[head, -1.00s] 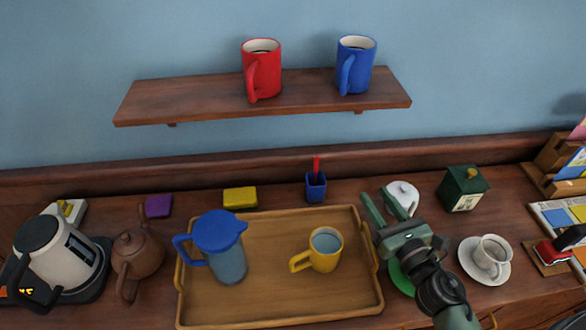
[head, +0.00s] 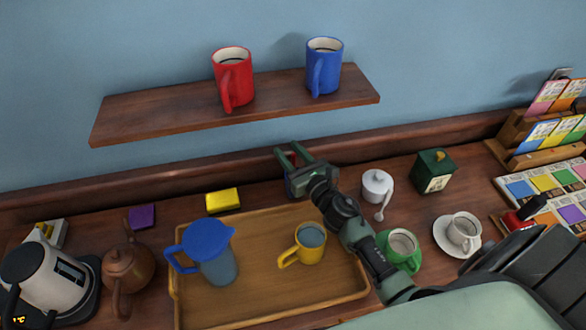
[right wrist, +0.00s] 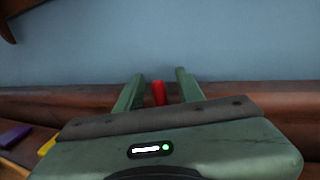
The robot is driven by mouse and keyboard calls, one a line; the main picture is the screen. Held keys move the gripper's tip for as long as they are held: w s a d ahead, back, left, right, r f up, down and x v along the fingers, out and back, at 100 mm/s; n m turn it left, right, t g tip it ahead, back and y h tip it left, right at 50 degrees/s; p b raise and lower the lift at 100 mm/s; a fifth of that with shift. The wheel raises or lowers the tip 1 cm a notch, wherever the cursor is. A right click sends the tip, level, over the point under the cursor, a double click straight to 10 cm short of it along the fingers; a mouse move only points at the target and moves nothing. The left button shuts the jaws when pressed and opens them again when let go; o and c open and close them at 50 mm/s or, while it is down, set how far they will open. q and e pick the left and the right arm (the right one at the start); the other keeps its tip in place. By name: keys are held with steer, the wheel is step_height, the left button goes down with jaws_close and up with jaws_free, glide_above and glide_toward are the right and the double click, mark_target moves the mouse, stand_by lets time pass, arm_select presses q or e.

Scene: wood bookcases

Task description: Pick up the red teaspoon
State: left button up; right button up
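The red teaspoon shows as a red handle (right wrist: 159,93) between the two fingers of my right gripper in the right wrist view. The right gripper (head: 288,150) is open, with gaps between the handle and both fingers. In the head view, the gripper is over the small blue holder (head: 289,188) behind the tray, hiding most of the holder and the spoon. The spoon's lower part is hidden. My left gripper is not in view.
A wooden tray (head: 250,317) holds a blue-lidded jug (head: 210,250) and a yellow mug (head: 309,243). The shelf (head: 180,110) above bears a red mug (head: 233,78) and a blue mug (head: 323,66).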

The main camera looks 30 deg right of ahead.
steer(key=shift+w, duration=0.45)
steer(key=shift+s, duration=0.1)
steer(key=shift+c, duration=0.4)
jaws_close()
stand_by(0.6)
